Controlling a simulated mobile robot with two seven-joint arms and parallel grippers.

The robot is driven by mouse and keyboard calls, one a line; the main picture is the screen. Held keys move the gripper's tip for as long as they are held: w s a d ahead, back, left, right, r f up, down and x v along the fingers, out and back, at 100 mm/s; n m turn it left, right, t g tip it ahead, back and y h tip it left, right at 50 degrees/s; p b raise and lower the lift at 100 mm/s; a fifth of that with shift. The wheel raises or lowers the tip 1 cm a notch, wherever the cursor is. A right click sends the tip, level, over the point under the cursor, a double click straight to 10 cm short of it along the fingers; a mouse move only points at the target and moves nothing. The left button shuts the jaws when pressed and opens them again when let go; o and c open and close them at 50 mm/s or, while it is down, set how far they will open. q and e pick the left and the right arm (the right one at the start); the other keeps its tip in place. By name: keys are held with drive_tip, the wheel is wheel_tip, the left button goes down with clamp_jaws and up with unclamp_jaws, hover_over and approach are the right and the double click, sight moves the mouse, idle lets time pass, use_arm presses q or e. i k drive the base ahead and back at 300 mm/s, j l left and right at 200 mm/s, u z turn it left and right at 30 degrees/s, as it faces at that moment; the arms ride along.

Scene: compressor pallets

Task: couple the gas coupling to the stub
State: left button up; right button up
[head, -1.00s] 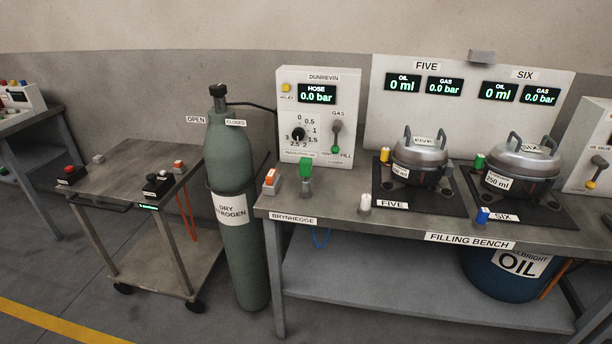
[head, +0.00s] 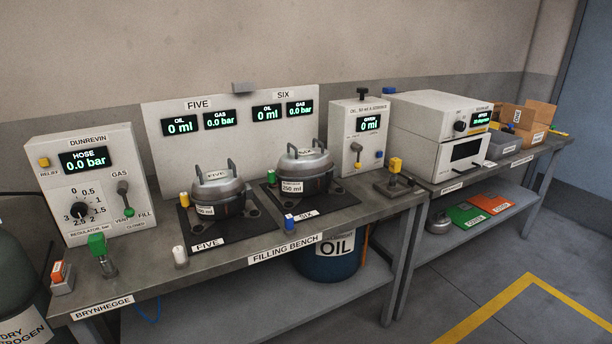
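A green coupling-like piece (head: 97,244), perhaps the gas coupling, stands on a metal holder at the left end of the filling bench (head: 215,263). Compressor five (head: 219,191) and compressor six (head: 304,167) sit on dark mats. A yellow piece (head: 185,199) is at the left side of compressor five, and a green piece (head: 272,177) at the left side of compressor six. Either could be on a stub; I cannot tell which stub is meant. A white piece (head: 180,255) and a blue piece (head: 289,221) stand near the front edge. Neither gripper is in view.
The Dunrevin panel (head: 110,170) reads hose 0.0 bar. The compressors' displays read 0 ml and 0.0 bar. A yellow piece (head: 395,165) stands on a holder at the bench's right end. The oven-like unit (head: 440,135) and cardboard boxes (head: 535,112) are further right.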

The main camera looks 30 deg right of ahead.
sight(98, 246)
drive_tip(key=i+l, duration=0.25)
drive_tip(key=i+l+u, duration=0.1)
drive_tip(key=i+l, duration=0.15)
drive_tip(key=l, duration=0.25)
drive_tip(key=i+l, duration=0.2)
drive_tip(key=l, duration=0.15)
